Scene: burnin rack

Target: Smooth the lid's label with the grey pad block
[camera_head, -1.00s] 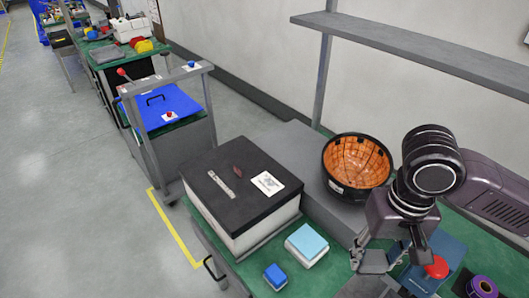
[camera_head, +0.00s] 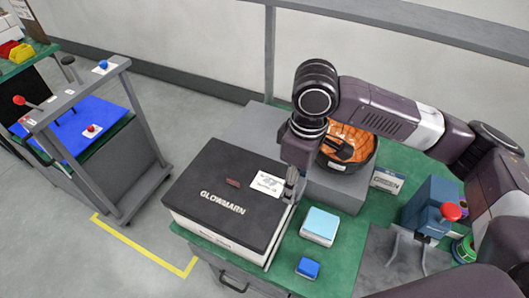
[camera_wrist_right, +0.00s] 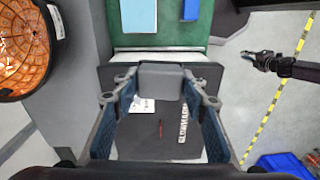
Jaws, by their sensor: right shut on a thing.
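The dark lid (camera_head: 210,172) lies on a white box on the green bench, with GLOWMARN lettering and a small red mark. Its white label (camera_head: 264,187) is at the lid's right side and partly shows in the right wrist view (camera_wrist_right: 141,105). My right gripper (camera_head: 291,186) is at the lid's right edge, beside the label. In the right wrist view it is shut on the grey pad block (camera_wrist_right: 162,80). I cannot tell whether the pad touches the lid. My left gripper (camera_wrist_right: 262,60) shows small over the floor, its jaws unclear.
A light-blue-topped block (camera_head: 320,225) and a small blue block (camera_head: 308,268) lie in front right of the box. An orange-lined bowl (camera_head: 358,145) stands on a grey step behind. A blue fixture with a red knob (camera_head: 450,211) is at right.

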